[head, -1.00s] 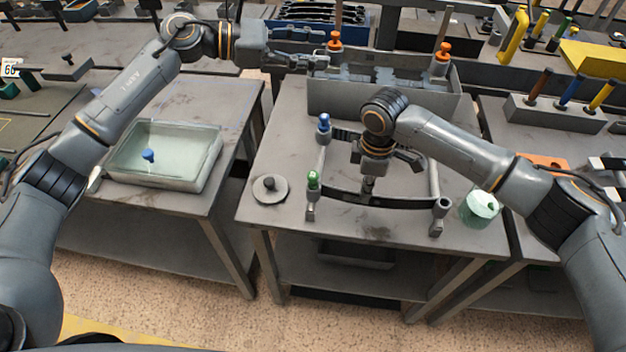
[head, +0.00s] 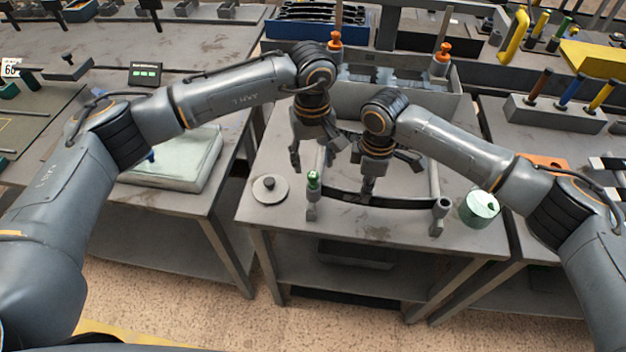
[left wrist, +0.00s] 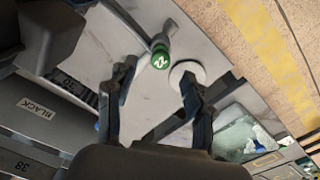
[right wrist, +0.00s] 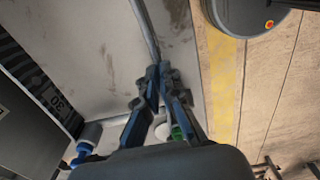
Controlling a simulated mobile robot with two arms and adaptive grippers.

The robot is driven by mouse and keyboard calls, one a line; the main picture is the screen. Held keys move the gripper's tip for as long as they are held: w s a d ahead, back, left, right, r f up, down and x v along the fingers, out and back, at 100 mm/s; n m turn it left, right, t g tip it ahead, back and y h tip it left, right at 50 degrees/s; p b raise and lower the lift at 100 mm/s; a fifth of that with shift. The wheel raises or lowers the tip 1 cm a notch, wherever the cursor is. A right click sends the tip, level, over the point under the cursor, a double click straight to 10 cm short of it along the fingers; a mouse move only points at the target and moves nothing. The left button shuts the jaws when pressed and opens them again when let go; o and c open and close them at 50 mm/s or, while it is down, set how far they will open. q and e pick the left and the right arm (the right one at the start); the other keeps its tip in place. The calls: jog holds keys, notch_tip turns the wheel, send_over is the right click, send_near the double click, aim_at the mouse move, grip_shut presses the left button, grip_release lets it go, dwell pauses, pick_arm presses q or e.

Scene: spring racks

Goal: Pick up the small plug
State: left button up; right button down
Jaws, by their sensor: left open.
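A green-topped plug (head: 313,178) stands on the front left post of a metal frame (head: 435,180). In the left wrist view its round top, marked 22, shows (left wrist: 160,56). My left gripper (head: 312,160) is open and points down just above and behind this plug. In the left wrist view the plug lies between the lines of its fingers; I see no contact. My right gripper (head: 368,188) is closed around the middle of the frame's dark curved bar (head: 405,203). A blue plug (right wrist: 88,136) shows in the right wrist view; my left gripper hides it in the head view.
A grey disc with a knob (head: 270,189) lies left of the frame. A green round container (head: 480,207) stands at the right. A grey bin (head: 440,106) stands behind. A clear tray (head: 205,165) on the left table is partly hidden by my left arm.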

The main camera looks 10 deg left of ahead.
aim_at(313, 175)
pick_arm(q)
notch_tip(313, 175, down, 6)
jog(key=shift+s+f, duration=0.1)
jog(key=shift+f, duration=0.15)
jog(key=shift+c, duration=0.4)
jog(key=c, duration=0.9)
